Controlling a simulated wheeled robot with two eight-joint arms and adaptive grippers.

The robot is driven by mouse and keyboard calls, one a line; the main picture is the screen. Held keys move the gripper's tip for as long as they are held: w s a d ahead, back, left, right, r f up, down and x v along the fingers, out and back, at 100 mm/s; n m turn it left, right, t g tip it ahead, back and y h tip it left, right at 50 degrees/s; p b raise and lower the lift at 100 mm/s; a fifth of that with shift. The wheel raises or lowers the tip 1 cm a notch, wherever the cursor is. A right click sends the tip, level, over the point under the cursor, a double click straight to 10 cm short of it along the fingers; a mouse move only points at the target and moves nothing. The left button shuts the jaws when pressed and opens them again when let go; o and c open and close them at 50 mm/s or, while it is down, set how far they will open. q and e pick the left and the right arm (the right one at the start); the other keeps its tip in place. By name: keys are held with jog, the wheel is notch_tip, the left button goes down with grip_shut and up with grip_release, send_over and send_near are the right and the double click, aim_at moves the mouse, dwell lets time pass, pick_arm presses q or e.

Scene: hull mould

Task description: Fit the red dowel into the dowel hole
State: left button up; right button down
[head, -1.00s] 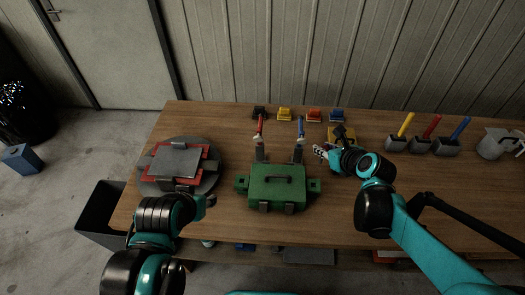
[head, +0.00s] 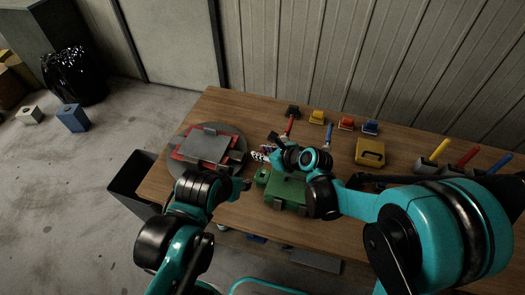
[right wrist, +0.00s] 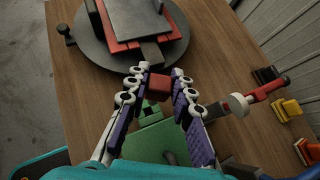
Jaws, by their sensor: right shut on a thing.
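My right gripper (head: 262,153) hangs over the left end of the green mould (head: 288,193). In the right wrist view its fingers (right wrist: 160,82) are shut on a small red piece, which I take as the red dowel (right wrist: 158,87). Its lower end is hidden. The green mould's side lug with a dark hole (right wrist: 149,112) shows just below it in that view; the dowel appears above it and apart, though I cannot judge the height. The lug also shows in the head view (head: 262,177). My left gripper (head: 240,185) is left of the mould, its fingers unclear.
A round grey turntable (head: 237,165) with a red and grey mould stands at the left. A red-handled clamp (head: 289,125) and a blue-handled one (head: 328,132) rise behind the green mould. A yellow block (head: 370,152) and several small coloured blocks stand further back and right.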

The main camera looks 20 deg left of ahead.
jog(key=shift+f+b, duration=0.15)
jog(key=shift+b, duration=0.15)
jog(key=b, duration=0.5)
send_over(263, 171)
jog(key=s, duration=0.2)
jog(key=f, duration=0.5)
jog(key=shift+d+f, duration=0.2)
jog(key=shift+f, duration=0.05)
jog(key=shift+b, duration=0.3)
dwell(0.8)
jog(key=shift+f+b, duration=2.3)
jog(key=shift+f, duration=0.25)
jog(key=c, duration=1.2)
grip_release()
